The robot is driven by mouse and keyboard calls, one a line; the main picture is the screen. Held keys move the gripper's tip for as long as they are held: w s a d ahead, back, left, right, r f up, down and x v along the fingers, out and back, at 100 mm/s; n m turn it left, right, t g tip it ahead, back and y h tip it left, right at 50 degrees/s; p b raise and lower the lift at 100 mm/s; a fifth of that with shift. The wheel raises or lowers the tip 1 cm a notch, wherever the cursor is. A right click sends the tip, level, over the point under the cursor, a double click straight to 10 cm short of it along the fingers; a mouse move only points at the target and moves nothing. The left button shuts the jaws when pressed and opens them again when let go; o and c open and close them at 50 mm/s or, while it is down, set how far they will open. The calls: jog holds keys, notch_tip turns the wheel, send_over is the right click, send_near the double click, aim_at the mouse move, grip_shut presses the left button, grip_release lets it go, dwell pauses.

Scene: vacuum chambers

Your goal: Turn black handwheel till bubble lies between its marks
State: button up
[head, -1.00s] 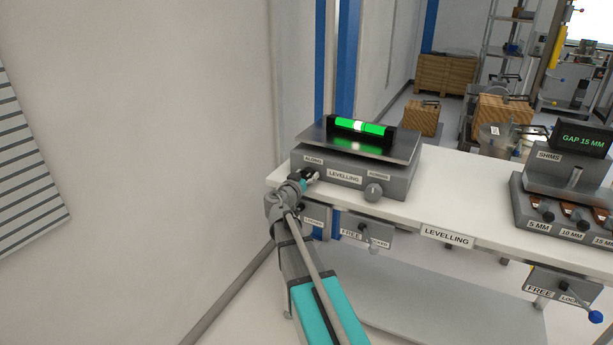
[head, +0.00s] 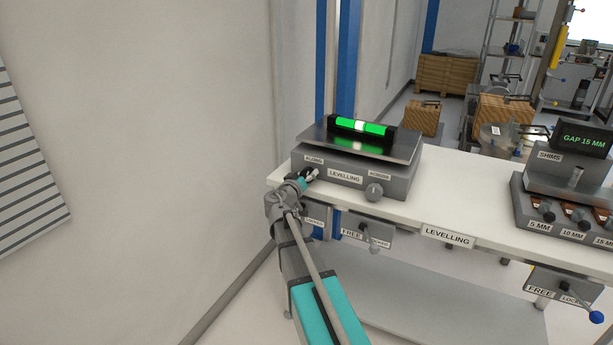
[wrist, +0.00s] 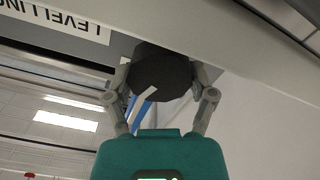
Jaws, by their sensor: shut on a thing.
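The black handwheel (wrist: 160,73) sits between my gripper's two fingers in the wrist view, with a slanted white line on its face. My gripper (wrist: 160,90) is shut on it; in the head view my gripper (head: 310,176) is at the front left of the grey levelling unit (head: 336,184), under the ALONG label, and mostly hides the wheel. The level vial (head: 378,129) glows green in a black holder on the unit's top plate.
A grey knob (head: 374,192) under the ACROSS label is to the right of my gripper. The white bench (head: 455,195) has a lever marked FREE (head: 365,231) below its front edge. A shims unit (head: 565,190) stands at the right. A wall is close on the left.

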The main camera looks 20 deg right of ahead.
jog(key=shift+d, duration=0.1)
jog(key=o, duration=1.1)
jog(key=shift+c, duration=0.2)
jog(key=shift+s+a, duration=0.1)
jog(key=shift+a, duration=0.1)
jog(key=v, duration=1.1)
jog(key=shift+s+a, duration=0.25)
jog(key=shift+s, duration=0.05)
